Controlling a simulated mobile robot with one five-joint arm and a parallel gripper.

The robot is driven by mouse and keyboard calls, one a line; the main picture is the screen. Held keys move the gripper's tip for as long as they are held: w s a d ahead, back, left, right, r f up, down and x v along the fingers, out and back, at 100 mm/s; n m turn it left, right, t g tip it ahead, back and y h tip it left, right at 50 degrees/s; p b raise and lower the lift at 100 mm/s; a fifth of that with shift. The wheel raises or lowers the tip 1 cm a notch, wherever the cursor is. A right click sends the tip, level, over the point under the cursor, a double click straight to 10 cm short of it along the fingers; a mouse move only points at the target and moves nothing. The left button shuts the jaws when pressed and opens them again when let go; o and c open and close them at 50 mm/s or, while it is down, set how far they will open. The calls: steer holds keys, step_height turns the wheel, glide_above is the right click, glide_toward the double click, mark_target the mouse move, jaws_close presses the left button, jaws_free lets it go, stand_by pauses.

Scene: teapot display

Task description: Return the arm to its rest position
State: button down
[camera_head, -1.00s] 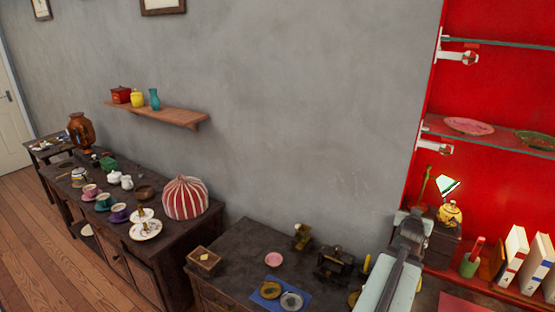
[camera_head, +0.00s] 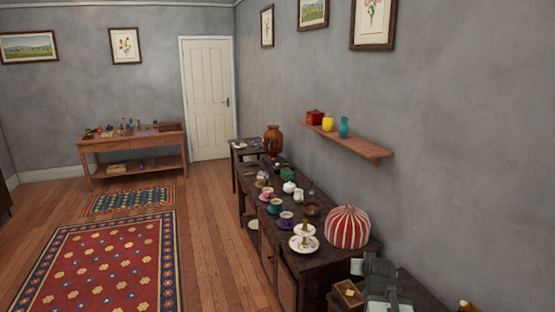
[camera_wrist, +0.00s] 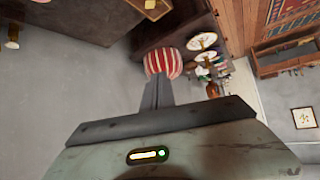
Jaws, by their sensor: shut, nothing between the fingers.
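My gripper (camera_wrist: 158,93) shows in the wrist view with its two fingers together, shut and empty. It points toward a red-and-white striped cosy (camera_wrist: 164,62), which lies beyond the fingertips. In the head view, part of my arm shows low at the right, in front of the low dark cabinet; the fingertips cannot be made out there. The striped cosy also stands on the long dark sideboard in the head view (camera_head: 348,228), to the left of and beyond my arm.
A tiered cake stand (camera_head: 304,240) and several cups stand on the sideboard (camera_head: 325,262). A small wooden box (camera_head: 349,294) is close left of my arm. A wall shelf (camera_head: 352,143) holds small pots. Open floor with a patterned rug (camera_head: 100,265) lies left.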

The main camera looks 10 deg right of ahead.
steer(key=s+a+f+n+g+y, duration=0.2)
steer(key=s+a+f+g, duration=0.15)
steer(key=a, duration=0.85)
steer(key=s+a+f+n+g+y, duration=0.15)
steer(key=a+f, duration=0.25)
steer(key=a, duration=0.8)
steer(key=s+f+g, duration=0.1)
steer(key=s+g, duration=0.4)
steer(key=s, duration=0.5)
steer(key=shift+d+f, duration=0.2)
steer(key=shift+f, duration=0.15)
steer(key=shift+s+h, duration=0.1)
steer(key=shift+h, duration=0.15)
